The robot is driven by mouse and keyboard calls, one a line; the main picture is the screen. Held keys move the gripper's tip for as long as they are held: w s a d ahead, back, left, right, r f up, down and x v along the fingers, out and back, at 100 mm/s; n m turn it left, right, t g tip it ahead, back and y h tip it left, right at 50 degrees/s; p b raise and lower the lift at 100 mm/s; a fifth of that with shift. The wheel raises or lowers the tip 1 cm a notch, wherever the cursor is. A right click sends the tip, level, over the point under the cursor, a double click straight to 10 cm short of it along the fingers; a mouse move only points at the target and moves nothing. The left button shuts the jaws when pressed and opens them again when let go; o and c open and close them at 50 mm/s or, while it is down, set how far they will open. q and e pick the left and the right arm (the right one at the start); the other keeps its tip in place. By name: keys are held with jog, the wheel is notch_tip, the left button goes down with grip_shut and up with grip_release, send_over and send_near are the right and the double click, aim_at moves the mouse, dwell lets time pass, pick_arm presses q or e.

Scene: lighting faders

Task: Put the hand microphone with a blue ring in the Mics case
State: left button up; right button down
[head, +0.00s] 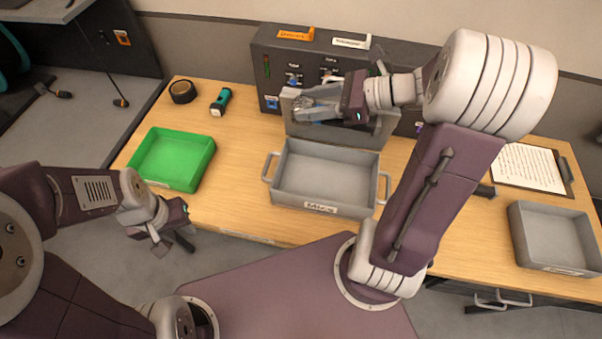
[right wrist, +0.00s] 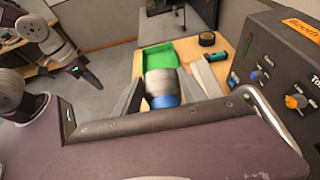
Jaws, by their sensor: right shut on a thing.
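The Mics case (head: 283,190) is a grey open box with side handles and a "Mics" label on its front. Its lid stands raised behind it, and its floor looks empty. My right gripper (head: 302,106) is above the back of the case, in front of the dark console. In the right wrist view it is shut on the hand microphone (right wrist: 161,88), which has a grey head and a blue ring. Fingers and arm hide part of the microphone. My left gripper (head: 170,243) is off the table's front edge, its fingers apart and empty.
A green tray (head: 172,187), black tape roll (head: 183,92) and teal flashlight (head: 221,101) are left of the case. The console (head: 268,62) stands behind. A clipboard (head: 530,167) and a second grey tray (head: 530,262) lie right. Wood between green tray and case is clear.

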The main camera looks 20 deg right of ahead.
jog(key=shift+a+r, duration=0.1)
jog(key=shift+r, duration=0.15)
jog(key=shift+s, duration=0.1)
jog(key=b, duration=0.4)
send_over(308, 180)
notch_tip(308, 180, down, 24)
jog(key=shift+f, duration=0.2)
notch_tip(308, 180, down, 3)
jog(key=shift+s+a+f+b, duration=0.1)
jog(key=shift+a+b, duration=0.05)
jog(key=shift+b, duration=0.25)
jog(key=shift+f, duration=0.3)
